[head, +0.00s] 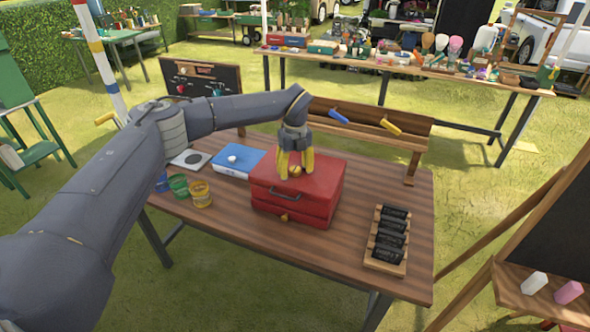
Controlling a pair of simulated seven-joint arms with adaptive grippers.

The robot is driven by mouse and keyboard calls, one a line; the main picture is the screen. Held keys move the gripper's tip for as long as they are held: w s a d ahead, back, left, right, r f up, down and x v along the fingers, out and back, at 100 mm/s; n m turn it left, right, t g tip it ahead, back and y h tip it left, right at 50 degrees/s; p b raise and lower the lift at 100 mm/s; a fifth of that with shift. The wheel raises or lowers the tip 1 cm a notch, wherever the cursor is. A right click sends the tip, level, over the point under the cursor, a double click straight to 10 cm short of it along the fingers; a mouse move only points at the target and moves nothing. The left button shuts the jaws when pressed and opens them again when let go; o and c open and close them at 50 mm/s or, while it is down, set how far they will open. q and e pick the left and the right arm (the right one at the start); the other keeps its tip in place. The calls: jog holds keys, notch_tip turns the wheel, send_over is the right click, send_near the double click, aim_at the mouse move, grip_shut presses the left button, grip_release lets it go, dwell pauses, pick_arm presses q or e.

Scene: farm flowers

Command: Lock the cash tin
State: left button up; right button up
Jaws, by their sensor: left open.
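A red cash tin (323,187) stands on the brown wooden table with its lid down. My left gripper (295,172) points down over the back part of the lid. Its yellow fingers are open around a small brass-coloured thing on top of the tin. I cannot tell if the fingers touch it. My right gripper is not in view.
Several paint jars (200,194) and a blue box (238,163) stand left of the tin. A wooden rack (384,262) with black items stands to the right. The table's front strip is clear.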

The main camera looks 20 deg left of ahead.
aim_at(295, 169)
pick_arm(q)
notch_tip(295, 169, up, 12)
dwell(0.6)
